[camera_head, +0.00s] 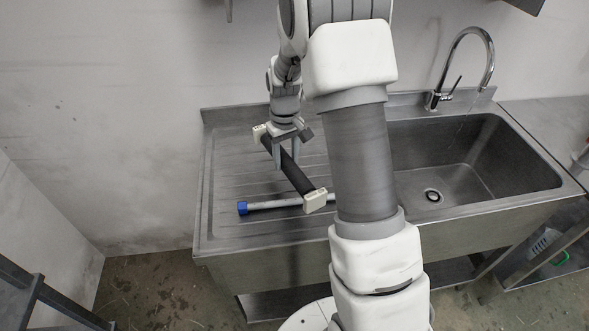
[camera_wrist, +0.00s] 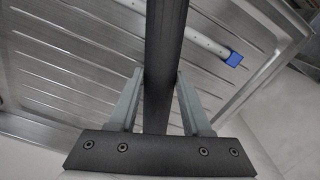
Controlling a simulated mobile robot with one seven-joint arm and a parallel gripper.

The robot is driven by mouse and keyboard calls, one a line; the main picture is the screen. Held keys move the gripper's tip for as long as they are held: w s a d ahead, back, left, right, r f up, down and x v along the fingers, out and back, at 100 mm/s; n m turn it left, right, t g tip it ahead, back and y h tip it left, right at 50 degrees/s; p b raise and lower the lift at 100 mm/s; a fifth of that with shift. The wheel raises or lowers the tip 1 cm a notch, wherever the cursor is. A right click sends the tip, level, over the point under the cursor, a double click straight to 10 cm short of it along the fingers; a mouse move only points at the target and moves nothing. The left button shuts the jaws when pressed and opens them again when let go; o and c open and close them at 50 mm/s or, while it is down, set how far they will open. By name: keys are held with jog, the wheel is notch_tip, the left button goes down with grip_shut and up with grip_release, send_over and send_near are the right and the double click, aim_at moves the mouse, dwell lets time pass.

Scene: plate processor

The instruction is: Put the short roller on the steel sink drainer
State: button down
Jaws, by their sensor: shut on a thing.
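The short roller (camera_head: 299,176) is a dark bar with a cream block at each end. My gripper (camera_head: 290,155) is shut on it, fingers either side of its middle part. The roller is over the left part of the steel sink drainer (camera_head: 236,175), a ribbed metal surface. I cannot tell whether its near end touches anything. In the wrist view the dark bar (camera_wrist: 165,60) runs between my two grey fingers, with the drainer (camera_wrist: 60,65) behind it. The roller's ends are outside the wrist view.
A pale tube (camera_head: 275,204) with a blue end cap lies on the drainer, close to the roller's near end. The sink basin (camera_head: 480,165) and a curved tap (camera_head: 470,50) are on the right. A wall stands behind. The drainer's left part is clear.

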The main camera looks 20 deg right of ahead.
jog(key=w+d+r+n+b, duration=0.15)
jog(key=w+d, duration=0.25)
jog(key=d, duration=0.5)
jog(key=w+d+r+n+b, duration=0.1)
jog(key=w+d+r+n, duration=0.15)
jog(key=w+d, duration=0.45)
jog(key=shift+n, duration=0.5)
jog(key=a+f, duration=0.2)
jog(key=a, duration=0.1)
jog(key=s+a+f, duration=0.1)
jog(key=a+f, duration=0.4)
jog(key=a, duration=0.1)
jog(key=shift+s+a+f+p, duration=0.25)
jog(key=shift+s+f+p, duration=0.05)
jog(key=shift+s, duration=0.05)
jog(key=shift+f, duration=2.1)
jog(key=shift+c, duration=1.7)
grip_release()
